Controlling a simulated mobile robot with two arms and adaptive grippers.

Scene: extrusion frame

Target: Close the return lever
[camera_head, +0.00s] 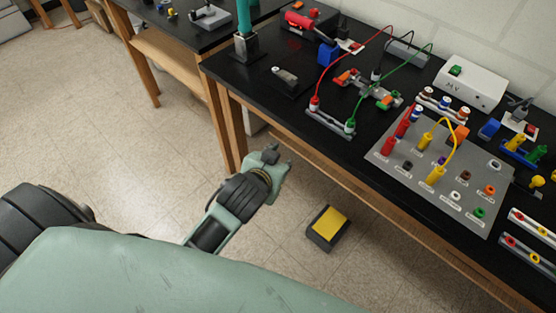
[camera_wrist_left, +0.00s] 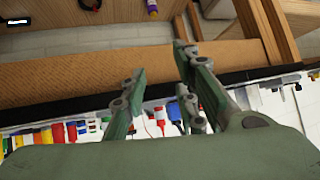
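I cannot make out a part that is clearly the return lever in either view. My left gripper (camera_head: 277,158) is in front of the black table's near edge, above the floor, and touches nothing that I can see. In the left wrist view the left gripper (camera_wrist_left: 160,63) has its two fingers spread apart with nothing between them. A small dark device with a pale knob (camera_head: 285,75) lies on the table beyond the gripper. My right gripper is not in view.
The black table (camera_head: 262,108) carries a grey panel (camera_head: 400,175) with coloured sockets, red and green cables, and a white meter box (camera_head: 470,82). A black block with a yellow top (camera_head: 327,226) is on the floor. Open floor lies left of the table.

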